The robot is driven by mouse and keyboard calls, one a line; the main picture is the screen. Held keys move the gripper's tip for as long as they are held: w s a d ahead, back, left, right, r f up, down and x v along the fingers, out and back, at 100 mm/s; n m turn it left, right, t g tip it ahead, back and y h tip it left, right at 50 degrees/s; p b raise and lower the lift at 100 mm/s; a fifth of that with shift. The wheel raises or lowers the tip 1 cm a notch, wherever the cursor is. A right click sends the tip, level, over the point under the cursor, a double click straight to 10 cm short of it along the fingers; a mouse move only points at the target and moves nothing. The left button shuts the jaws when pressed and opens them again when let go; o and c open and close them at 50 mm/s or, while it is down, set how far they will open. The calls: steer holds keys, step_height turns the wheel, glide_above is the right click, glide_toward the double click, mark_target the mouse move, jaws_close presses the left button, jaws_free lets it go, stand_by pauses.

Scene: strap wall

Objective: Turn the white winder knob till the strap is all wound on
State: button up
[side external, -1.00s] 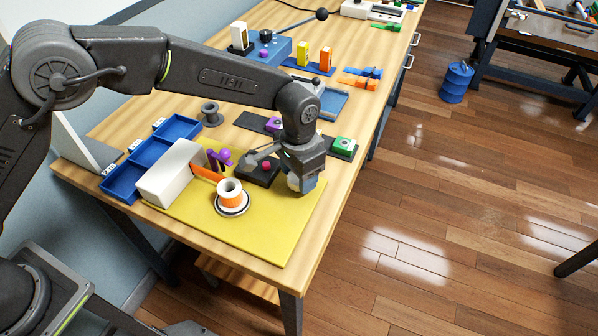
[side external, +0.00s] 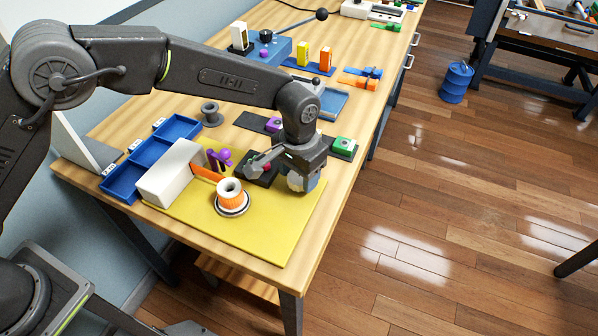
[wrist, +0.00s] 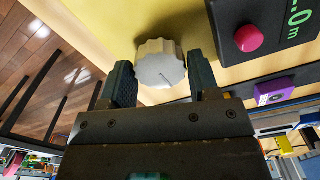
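The white winder knob (wrist: 160,63) has a ribbed rim and stands between the two fingers of my gripper (wrist: 161,75) in the wrist view. The fingers lie against its opposite sides, with no clear gap. The orange strap (side external: 209,174) shows as a short stretch beside the white box (side external: 172,173). More orange is wound on a white-flanged reel (side external: 231,196) on the board.
A black box with a red button (wrist: 248,38) and green readout sits close beside my gripper. A purple clamp-like piece (side external: 219,158) stands by the strap. Blue bins (side external: 150,153) line the left edge. The yellow board's front is clear.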

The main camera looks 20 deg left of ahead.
steer(key=o, duration=0.4)
steer(key=shift+r, duration=0.1)
step_height(320, 180, up, 14)
steer(key=shift+f, duration=0.2)
stand_by(0.6)
steer(key=s+a+r+n+t, duration=0.1)
steer(key=s+a+r, duration=0.45)
steer(key=a, duration=0.25)
steer(key=s+a+r+n+t, duration=0.1)
steer(key=s+a+r+t, duration=0.1)
steer(key=s+a+r, duration=0.35)
steer(key=s+a+f+t, duration=0.1)
steer(key=s+a, duration=0.3)
steer(key=s+a+f+n, duration=0.1)
steer(key=s+a, duration=0.3)
steer(key=s, duration=0.1)
steer(key=s+a+f+t, duration=0.1)
steer(key=s+a, duration=0.3)
steer(key=shift+s+a+t, duration=0.1)
steer(key=shift+s+t, duration=0.2)
steer(key=shift+s, duration=0.05)
